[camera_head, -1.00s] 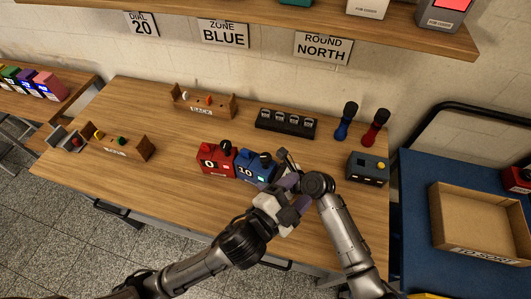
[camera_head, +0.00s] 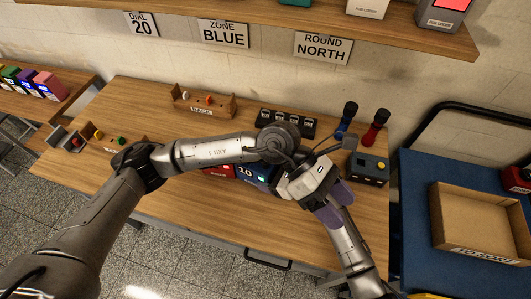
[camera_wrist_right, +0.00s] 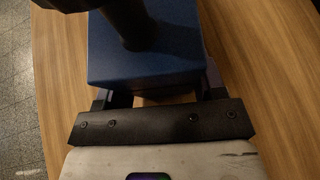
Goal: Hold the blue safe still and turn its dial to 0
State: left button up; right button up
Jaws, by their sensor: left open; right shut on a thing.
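The blue safe (camera_head: 253,179) stands on the table, its front marked 10. My left arm hides its top and the dial in the head view. In the right wrist view, the blue safe (camera_wrist_right: 150,62) sits between the fingers of my right gripper (camera_wrist_right: 158,88), which is shut on it. A dark post-like knob (camera_wrist_right: 133,25) rises from its top. My left gripper (camera_head: 340,207) is open and empty, its purple fingers above my right arm, right of the safe. It hides my right gripper in the head view.
A red safe (camera_head: 219,172), partly covered, stands left of the blue one. A black block (camera_head: 305,126), blue and red knobbed pieces (camera_head: 344,121) and a grey-blue box (camera_head: 369,169) stand nearby. A cardboard tray (camera_head: 440,222) is at right. The front left tabletop is clear.

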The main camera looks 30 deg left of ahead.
pick_arm(q)
jog(key=w+a+t+y, duration=0.2)
jog(key=w+a+y, duration=0.4)
jog(key=a, duration=0.4)
jog(key=w+a+t+y, duration=0.2)
jog(key=w+a+y, duration=0.2)
jog(key=a+y, duration=0.45)
jog(key=shift+h, duration=0.75)
jog(key=f, duration=0.3)
jog(key=a+f, duration=0.1)
jog(key=f, duration=0.6)
jog(key=shift+a+f, duration=0.15)
jog(key=shift+a, duration=0.25)
jog(key=shift+c, duration=0.4)
jog(key=c, duration=0.9)
jog(key=shift+o, duration=0.2)
